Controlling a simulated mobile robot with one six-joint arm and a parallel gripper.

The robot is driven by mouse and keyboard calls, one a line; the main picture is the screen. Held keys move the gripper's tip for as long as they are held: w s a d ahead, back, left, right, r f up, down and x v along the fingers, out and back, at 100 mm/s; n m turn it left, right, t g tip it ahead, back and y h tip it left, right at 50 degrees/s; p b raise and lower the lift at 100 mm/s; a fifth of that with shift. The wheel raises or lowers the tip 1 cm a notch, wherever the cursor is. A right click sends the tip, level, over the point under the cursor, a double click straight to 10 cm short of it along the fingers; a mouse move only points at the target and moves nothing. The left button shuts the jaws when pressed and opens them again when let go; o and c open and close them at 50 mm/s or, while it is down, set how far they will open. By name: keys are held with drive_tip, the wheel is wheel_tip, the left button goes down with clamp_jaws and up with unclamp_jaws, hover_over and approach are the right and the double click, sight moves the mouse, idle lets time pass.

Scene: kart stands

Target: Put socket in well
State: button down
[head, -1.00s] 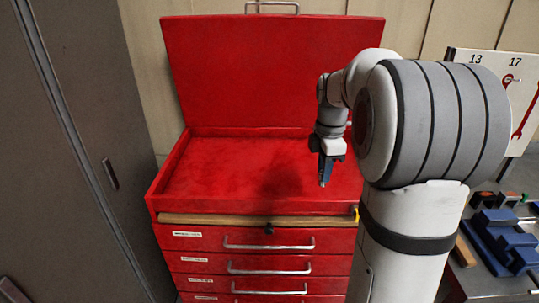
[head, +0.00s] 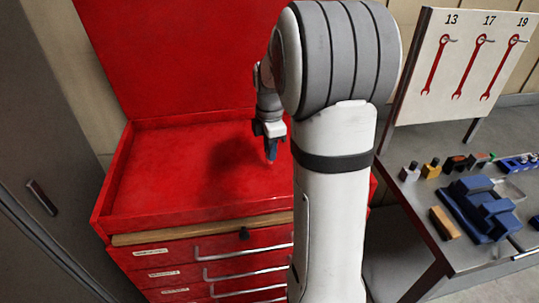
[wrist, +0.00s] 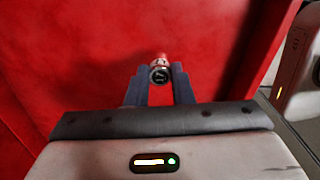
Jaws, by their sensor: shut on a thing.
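The red tool chest has its lid up, and its shallow top well (head: 165,180) is open and looks empty. My gripper (head: 271,156) hangs fingers down over the right part of the well. In the wrist view my gripper (wrist: 159,88) is shut on a small metal socket (wrist: 160,74), its dark round end facing the camera. The red floor of the well lies behind the socket. The gap between socket and floor is hard to judge. In the head view the socket is too small to make out clearly.
Closed drawers with handles (head: 240,248) are below the well. A bench (head: 465,250) at right holds a blue vise (head: 485,210), a wooden block (head: 445,222) and several small items. A wrench board (head: 465,75) stands behind it. A grey cabinet (head: 45,150) is at left.

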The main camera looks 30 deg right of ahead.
sight(271, 163)
drive_tip(key=shift+s+f, duration=0.1)
drive_tip(key=shift+f, duration=1.5)
drive_tip(key=shift+f, duration=0.15)
drive_tip(key=c, duration=1.3)
unclamp_jaws()
drive_tip(key=shift+o, duration=0.2)
